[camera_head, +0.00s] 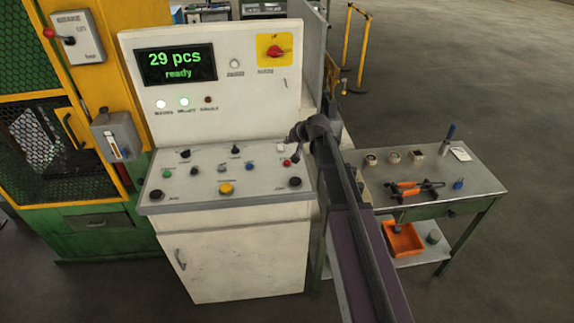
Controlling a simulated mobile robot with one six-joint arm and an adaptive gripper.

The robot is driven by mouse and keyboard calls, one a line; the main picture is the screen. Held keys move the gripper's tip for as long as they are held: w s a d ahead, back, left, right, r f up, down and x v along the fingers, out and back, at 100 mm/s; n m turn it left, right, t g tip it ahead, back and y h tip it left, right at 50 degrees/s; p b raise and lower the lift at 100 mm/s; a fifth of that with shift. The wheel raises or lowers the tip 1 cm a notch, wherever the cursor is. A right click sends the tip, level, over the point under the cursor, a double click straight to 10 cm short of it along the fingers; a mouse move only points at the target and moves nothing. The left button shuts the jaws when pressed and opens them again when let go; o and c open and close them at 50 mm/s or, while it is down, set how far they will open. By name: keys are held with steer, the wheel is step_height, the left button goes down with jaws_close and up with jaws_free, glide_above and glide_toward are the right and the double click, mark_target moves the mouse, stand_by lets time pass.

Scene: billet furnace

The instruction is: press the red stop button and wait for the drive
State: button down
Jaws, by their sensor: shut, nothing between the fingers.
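The pale control desk (215,208) stands in the middle of the head view. A small red button (287,163) sits on the right part of its sloped top. My gripper (295,155) is above that part of the desk, shut and empty, with its tip right beside the red button in the picture. I cannot tell whether the tip touches the button; the gripper partly covers this area. The display (176,65) reads "29 pcs" and "ready" in green.
Other buttons, including a yellow one (226,188), share the desk top. A metal side table (465,180) with tools stands right. A yellow-and-green caged machine (100,180) stands left.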

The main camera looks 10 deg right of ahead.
mark_target(287, 163)
steer(key=shift+f+b, duration=3.25)
steer(key=shift+f, duration=0.3)
steer(key=shift+f+b, duration=0.85)
steer(key=shift+r, duration=0.1)
steer(key=shift+r+p, duration=0.75)
steer(key=shift+p, duration=0.1)
steer(key=shift+r+p, duration=2.5)
steer(key=shift+r, duration=0.05)
steer(key=s+f+g, duration=0.1)
steer(key=s, duration=0.3)
steer(key=s+f+n+g+h, duration=0.1)
steer(key=s, duration=0.4)
steer(key=s+d+f+g+h, duration=0.1)
steer(key=s+f, duration=0.1)
steer(key=s, duration=0.3)
steer(key=shift+s, duration=0.25)
steer(key=s+d+f+g+h, duration=0.1)
steer(key=s+d+g, duration=0.1)
steer(key=s, duration=0.6)
steer(key=s+d+g+h, duration=0.2)
steer(key=s, duration=0.6)
steer(key=shift+s+f+n, duration=0.15)
steer(key=shift+f+n, duration=0.25)
